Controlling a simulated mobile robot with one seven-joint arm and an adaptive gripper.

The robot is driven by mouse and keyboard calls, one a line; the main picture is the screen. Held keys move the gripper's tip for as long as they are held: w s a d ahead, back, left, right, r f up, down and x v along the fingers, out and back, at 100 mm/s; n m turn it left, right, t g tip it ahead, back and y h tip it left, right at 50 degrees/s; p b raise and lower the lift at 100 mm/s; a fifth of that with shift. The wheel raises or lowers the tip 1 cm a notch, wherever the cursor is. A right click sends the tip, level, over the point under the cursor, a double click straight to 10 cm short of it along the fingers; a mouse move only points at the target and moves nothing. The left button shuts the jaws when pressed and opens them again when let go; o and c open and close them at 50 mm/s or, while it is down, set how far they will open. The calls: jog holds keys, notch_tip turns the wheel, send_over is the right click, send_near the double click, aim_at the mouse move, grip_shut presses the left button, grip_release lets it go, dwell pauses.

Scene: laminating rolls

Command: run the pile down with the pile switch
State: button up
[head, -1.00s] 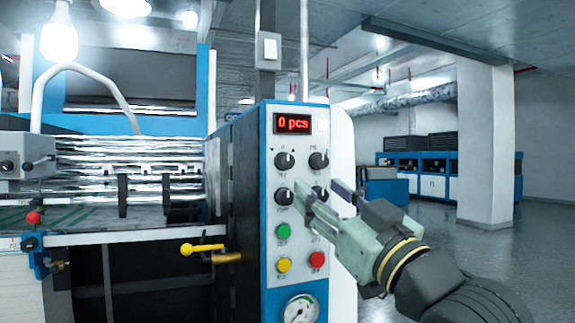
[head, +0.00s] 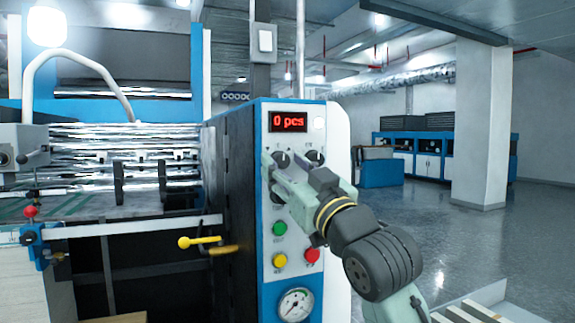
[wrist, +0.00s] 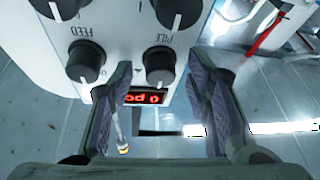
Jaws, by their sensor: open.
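The pile switch is a black rotary knob with a white pointer line, at the upper left of the control panel (head: 264,215). In the head view the knob (head: 281,158) shows just above my fingers. In the upside-down wrist view the pile switch (wrist: 157,65) sits beside its PILE label, with its pointer line about upright. My gripper (head: 273,174) is open and empty in front of the panel. In the wrist view my gripper (wrist: 158,82) has one finger on each side of the knob; I cannot tell whether they touch it.
The red display (head: 288,121) reads 0 pcs. The FEED knob (wrist: 85,65) is close beside one finger. Green (head: 279,228), yellow (head: 279,260) and red (head: 312,255) buttons and a gauge (head: 295,304) lie lower. A yellow-handled lever (head: 198,241) is left of the panel. Open floor lies right.

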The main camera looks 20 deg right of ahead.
jog(key=shift+c, duration=0.4)
grip_shut()
